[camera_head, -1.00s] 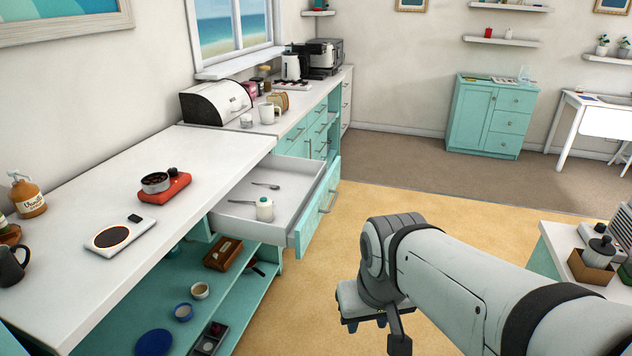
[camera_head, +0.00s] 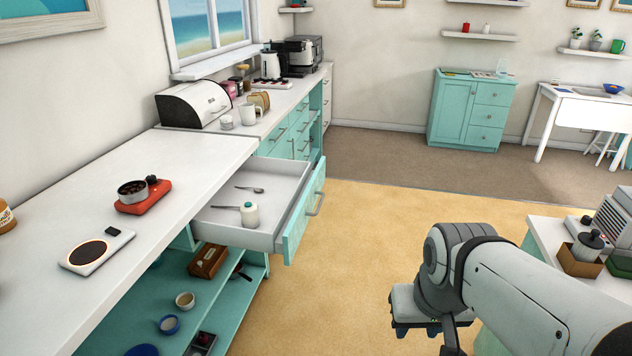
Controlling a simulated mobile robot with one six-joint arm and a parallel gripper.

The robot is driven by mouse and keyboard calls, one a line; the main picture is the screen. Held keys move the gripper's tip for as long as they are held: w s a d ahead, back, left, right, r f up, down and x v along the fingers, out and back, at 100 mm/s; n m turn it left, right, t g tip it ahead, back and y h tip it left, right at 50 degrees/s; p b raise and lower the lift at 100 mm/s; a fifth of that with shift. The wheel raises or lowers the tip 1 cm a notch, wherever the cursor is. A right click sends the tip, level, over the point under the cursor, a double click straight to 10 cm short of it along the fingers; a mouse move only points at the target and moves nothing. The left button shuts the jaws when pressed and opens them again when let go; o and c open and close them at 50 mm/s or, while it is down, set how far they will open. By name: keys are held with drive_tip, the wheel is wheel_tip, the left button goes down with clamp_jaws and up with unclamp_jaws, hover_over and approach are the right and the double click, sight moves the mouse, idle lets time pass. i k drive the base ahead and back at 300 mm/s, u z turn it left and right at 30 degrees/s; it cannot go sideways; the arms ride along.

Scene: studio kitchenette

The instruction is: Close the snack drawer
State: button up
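The snack drawer (camera_head: 290,236) stands pulled out from under the white counter, with a teal front and a metal bar handle (camera_head: 315,204). Inside it lie a small white jar with a greenish lid (camera_head: 250,214) and two spoon-like utensils (camera_head: 249,189). My gripper (camera_head: 417,328) hangs at the lower right, over the yellow floor, well to the right of the drawer front and apart from it. Its fingers are small and partly hidden by my arm, so I cannot tell whether they are open.
The white counter (camera_head: 180,222) holds a scale (camera_head: 96,252) and a red device with a dark-filled pan (camera_head: 143,196). An open teal shelf (camera_head: 215,289) lies below. Another counter (camera_head: 545,238) stands at the right. The yellow floor (camera_head: 370,240) between is clear.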

sight(287, 200)
drive_tip(key=u, duration=0.05)
drive_tip(key=i, duration=1.15)
drive_tip(key=u, duration=0.05)
drive_tip(key=k, duration=1.25)
drive_tip(key=u, duration=0.6)
drive_tip(key=i, duration=1)
drive_tip(key=u, duration=0.05)
